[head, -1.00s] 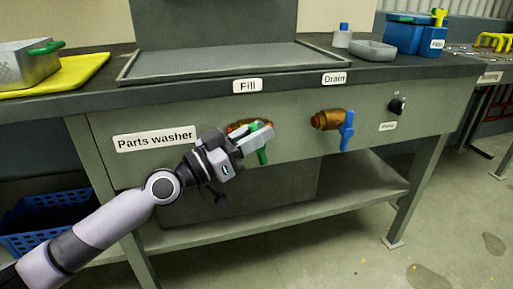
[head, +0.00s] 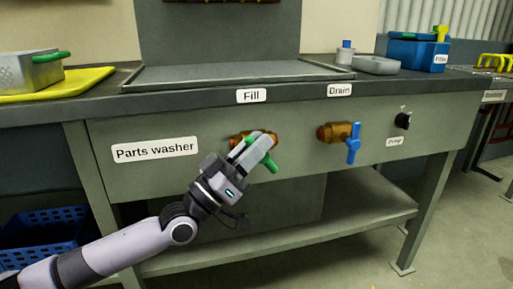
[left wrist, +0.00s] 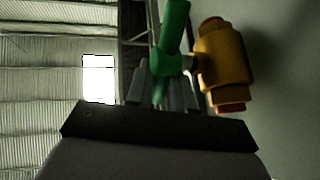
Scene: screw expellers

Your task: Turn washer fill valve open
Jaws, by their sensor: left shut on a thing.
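The fill valve has a brass body (head: 237,141) on the front panel of the parts washer, below the "Fill" label (head: 251,96). Its green handle (head: 271,164) slants down to the right. My left gripper (head: 256,146) is shut on the green handle, its fingers covering the handle's middle and part of the brass body. In the left wrist view the green handle (left wrist: 174,40) rises from between the fingertips (left wrist: 168,88), and the brass body (left wrist: 226,62) stands beside it on the right. My right gripper is not in view.
The drain valve's blue handle (head: 353,150) hangs to the right, with a black pump knob (head: 402,121) beyond it. The "Parts washer" label (head: 155,149) is on the left. A lower shelf (head: 375,220) lies below; the worktop edge (head: 200,102) is above.

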